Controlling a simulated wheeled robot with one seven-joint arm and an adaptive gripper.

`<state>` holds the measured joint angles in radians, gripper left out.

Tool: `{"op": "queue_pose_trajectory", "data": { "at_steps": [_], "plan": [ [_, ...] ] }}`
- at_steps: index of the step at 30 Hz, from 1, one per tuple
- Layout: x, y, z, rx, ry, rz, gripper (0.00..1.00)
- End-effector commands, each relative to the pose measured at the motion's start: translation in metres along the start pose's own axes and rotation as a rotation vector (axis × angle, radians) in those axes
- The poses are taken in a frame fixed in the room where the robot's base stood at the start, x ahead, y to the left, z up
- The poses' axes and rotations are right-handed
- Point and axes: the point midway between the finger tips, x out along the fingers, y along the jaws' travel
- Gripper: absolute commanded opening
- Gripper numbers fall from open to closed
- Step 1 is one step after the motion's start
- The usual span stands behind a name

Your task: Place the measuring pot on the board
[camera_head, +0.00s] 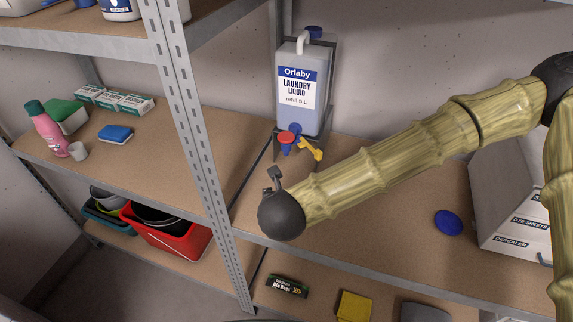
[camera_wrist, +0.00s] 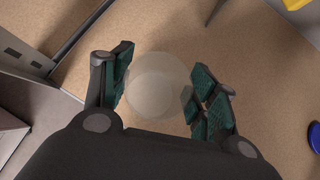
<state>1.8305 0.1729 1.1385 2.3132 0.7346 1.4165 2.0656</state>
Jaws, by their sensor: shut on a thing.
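The measuring pot (camera_wrist: 160,84) is a round, translucent, whitish vessel seen from above in the wrist view. It sits between the two green-padded fingers of my gripper (camera_wrist: 160,78), which is shut on it. Brown chipboard (camera_wrist: 165,30) shows beneath and beyond the pot; I cannot tell whether the pot touches it. In the head view my dark wrist end and a small part of my gripper (camera_head: 273,178) are over the middle shelf board (camera_head: 350,215) of the right bay. The pot is hidden there.
A laundry liquid container (camera_head: 298,80) stands behind my gripper, with a red-and-blue tap (camera_head: 287,139) and a yellow piece (camera_head: 310,149) at its front. A metal upright (camera_head: 190,130) is to the left. A blue disc (camera_head: 448,222) and a grey box (camera_head: 510,200) are right.

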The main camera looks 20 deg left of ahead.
Motion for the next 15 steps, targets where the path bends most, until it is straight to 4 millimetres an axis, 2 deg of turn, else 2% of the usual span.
{"op": "queue_pose_trajectory", "data": {
  "at_steps": [1,9,15],
  "plan": [
    [0.006,-0.001,0.010,0.003,-0.001,-0.002,0.33],
    [0.044,0.000,0.048,0.001,-0.001,-0.001,0.33],
    [0.066,0.001,0.068,0.000,0.000,0.002,0.33]
  ]
}}
